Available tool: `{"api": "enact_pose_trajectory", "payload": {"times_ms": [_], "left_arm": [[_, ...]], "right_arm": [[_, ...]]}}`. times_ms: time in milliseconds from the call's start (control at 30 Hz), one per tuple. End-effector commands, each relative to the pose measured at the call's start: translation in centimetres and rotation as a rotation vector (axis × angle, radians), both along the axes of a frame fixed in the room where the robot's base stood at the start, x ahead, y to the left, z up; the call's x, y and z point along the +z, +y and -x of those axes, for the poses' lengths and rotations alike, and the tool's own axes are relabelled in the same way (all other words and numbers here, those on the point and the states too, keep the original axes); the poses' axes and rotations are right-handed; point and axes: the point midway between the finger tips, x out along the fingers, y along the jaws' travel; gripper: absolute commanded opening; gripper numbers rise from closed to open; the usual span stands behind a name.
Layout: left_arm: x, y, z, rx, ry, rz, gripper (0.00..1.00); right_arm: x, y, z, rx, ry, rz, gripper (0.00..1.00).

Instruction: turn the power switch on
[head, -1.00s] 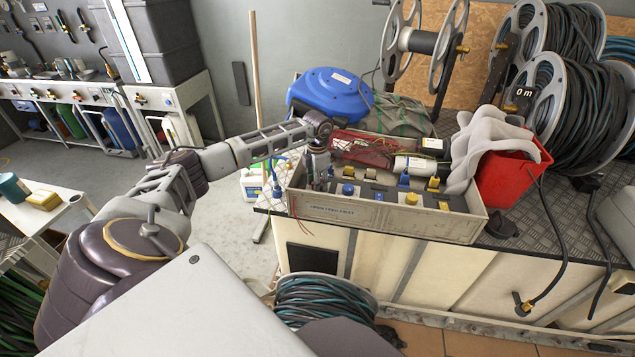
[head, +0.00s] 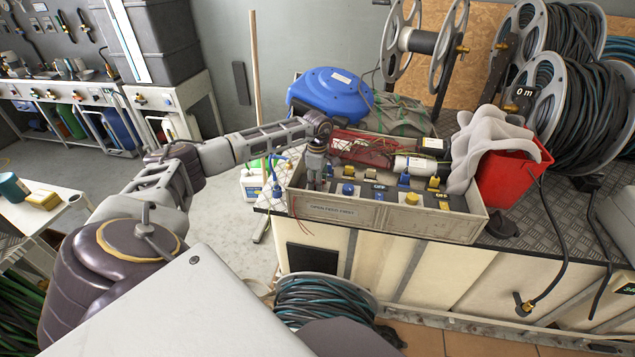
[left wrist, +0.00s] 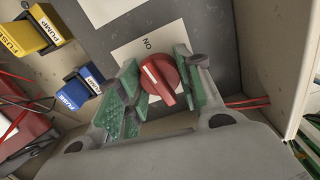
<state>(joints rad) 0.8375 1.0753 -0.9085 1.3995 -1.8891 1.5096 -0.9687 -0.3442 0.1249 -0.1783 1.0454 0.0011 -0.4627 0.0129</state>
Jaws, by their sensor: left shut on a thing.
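The power switch is a red rotary knob (left wrist: 160,80) with a white line, on a dark panel in the left wrist view. A white label reading ON, upside down in this view, lies just above it. My left gripper (left wrist: 158,88) has its green pads on either side of the knob and is shut on it. In the head view my left gripper (head: 316,172) reaches down into the left end of the grey control box (head: 385,217), and the switch is hidden there. My right gripper is not in view.
Blue and yellow fuse plugs stand beside the switch, including a yellow pump fuse (left wrist: 28,32). The box wall (left wrist: 268,60) is close on the right. A blue reel (head: 330,92) stands behind the box, and a red bucket (head: 512,172) with grey cloth to its right.

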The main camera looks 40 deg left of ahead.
Motion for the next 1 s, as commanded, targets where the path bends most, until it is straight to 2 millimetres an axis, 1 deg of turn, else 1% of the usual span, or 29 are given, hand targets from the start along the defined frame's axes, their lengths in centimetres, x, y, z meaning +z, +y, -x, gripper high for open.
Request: {"api": "enact_pose_trajectory", "payload": {"times_ms": [100, 300, 567, 833, 867, 1000], "left_arm": [[0.1, 0.0, -0.1, -0.061, -0.004, -0.001, 0.12], [0.1, 0.0, -0.1, -0.129, -0.004, 0.000, 0.12], [0.1, 0.0, -0.1, -0.154, -0.004, 0.000, 0.12], [0.1, 0.0, -0.1, -0.154, -0.004, 0.000, 0.12], [0.1, 0.0, -0.1, -0.154, -0.004, 0.000, 0.40], [0.1, 0.0, -0.1, -0.154, -0.003, 0.000, 0.58]], "right_arm": [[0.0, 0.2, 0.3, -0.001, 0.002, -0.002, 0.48], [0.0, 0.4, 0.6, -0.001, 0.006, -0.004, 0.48], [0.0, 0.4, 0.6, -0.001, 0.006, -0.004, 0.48], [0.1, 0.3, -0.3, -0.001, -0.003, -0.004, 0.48], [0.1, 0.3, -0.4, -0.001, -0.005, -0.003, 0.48], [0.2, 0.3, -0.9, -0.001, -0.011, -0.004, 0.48]]}}
